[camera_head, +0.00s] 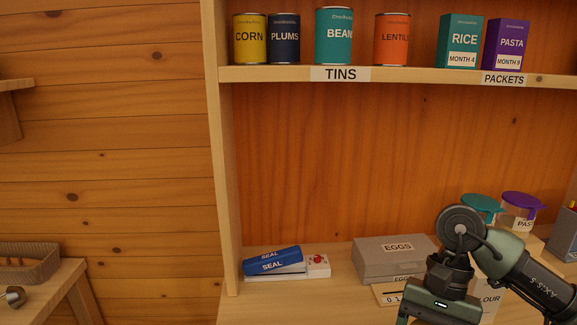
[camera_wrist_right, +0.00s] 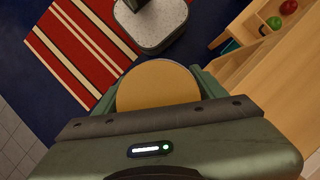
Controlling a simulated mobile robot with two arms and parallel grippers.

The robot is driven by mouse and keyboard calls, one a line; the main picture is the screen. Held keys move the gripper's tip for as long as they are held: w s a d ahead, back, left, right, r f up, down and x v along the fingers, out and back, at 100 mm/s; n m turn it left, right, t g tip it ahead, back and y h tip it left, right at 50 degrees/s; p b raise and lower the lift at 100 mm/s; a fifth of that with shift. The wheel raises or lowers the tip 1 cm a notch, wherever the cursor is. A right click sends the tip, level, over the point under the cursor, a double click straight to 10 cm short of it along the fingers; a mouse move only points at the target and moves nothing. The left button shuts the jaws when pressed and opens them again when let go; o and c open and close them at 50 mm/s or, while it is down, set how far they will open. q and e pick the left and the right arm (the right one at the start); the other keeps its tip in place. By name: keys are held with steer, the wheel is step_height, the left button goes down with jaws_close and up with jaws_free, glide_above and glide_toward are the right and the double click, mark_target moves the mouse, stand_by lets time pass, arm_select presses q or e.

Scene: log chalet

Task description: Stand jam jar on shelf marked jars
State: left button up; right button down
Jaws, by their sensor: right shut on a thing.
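My right gripper (camera_wrist_right: 157,90) is shut on a round thing with a flat tan top (camera_wrist_right: 158,84), seen in the right wrist view; it is probably the jam jar, but no label shows. Its fingers lie on either side of it. In the head view my right arm comes in at the lower right, and its fingers and the held thing are below the picture's edge. The upper shelf (camera_head: 420,76) carries the labels TINS (camera_head: 340,74) and PACKETS (camera_head: 504,79). No label reading jars is in view. My left gripper is not in view.
Several tins and two packets, RICE (camera_head: 460,42) and PASTA (camera_head: 506,44), stand on the upper shelf. Below are a blue sealer (camera_head: 272,261), a grey EGGS box (camera_head: 392,258) and lidded containers (camera_head: 520,212). The wrist view shows a striped rug (camera_wrist_right: 80,50) and my base (camera_wrist_right: 160,30).

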steer(key=s+a+f+n+h, duration=0.2)
steer(key=s+f+n, duration=0.2)
steer(key=f+n, duration=0.2)
steer(key=shift+s+a+g, duration=0.1)
steer(key=shift+a+g, duration=0.1)
steer(key=shift+g, duration=0.1)
steer(key=shift+d, duration=0.1)
